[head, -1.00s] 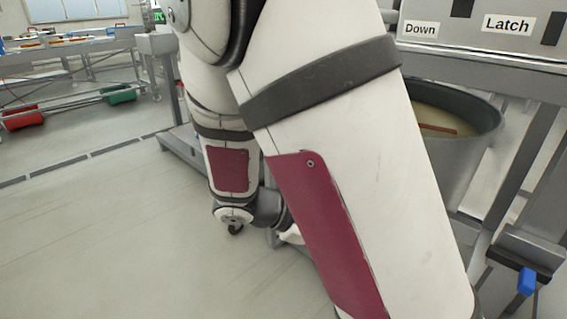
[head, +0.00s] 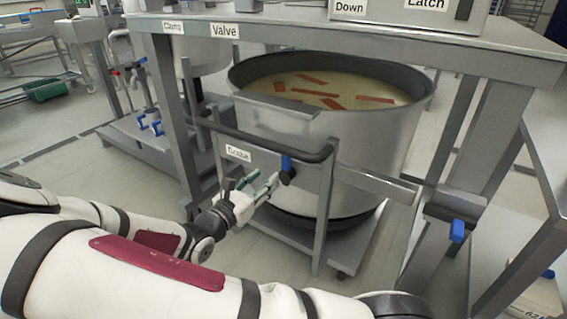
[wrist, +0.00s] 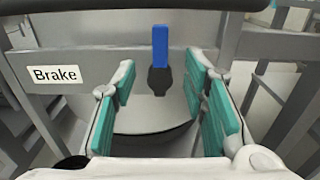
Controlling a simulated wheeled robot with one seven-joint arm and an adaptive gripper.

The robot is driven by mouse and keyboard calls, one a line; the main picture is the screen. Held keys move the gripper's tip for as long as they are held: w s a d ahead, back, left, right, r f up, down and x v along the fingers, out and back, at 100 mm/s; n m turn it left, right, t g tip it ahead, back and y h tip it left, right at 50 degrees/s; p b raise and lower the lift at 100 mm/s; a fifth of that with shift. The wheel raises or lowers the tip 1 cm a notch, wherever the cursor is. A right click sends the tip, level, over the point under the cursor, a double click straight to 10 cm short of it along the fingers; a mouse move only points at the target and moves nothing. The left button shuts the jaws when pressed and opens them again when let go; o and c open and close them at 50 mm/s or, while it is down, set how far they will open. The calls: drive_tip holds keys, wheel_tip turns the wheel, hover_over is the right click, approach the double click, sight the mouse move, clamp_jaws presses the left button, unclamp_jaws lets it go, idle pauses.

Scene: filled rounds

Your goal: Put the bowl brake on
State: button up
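The big grey bowl (head: 375,135) stands on a wheeled trolley (head: 323,210) under the table and holds pale liquid with orange-brown strips. A lever with a blue handle (head: 286,163) on a dark base sits on the trolley's front, right of the "Brake" label (head: 238,153). In the wrist view the blue handle (wrist: 160,48) points straight up, just beyond my fingertips. The label (wrist: 57,75) is on the bar to its left. My gripper (head: 262,185) is open, its teal finger pads (wrist: 170,100) spread either side of the lever's line. No contact shows.
A grey table (head: 390,38) with "Valve", "Down" and "Latch" labels spans above the bowl. Another blue handle (head: 457,231) is on the right table leg, and more blue handles (head: 150,125) are at the left. The trolley's dark handrail (head: 265,140) runs close above my gripper.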

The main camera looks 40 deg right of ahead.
sight(284, 161)
drive_tip(key=b+x, duration=0.3)
drive_tip(key=x, duration=0.7)
drive_tip(key=shift+w+d, duration=0.1)
drive_tip(key=shift+d, duration=0.2)
drive_tip(key=shift+c, duration=0.2)
clamp_jaws()
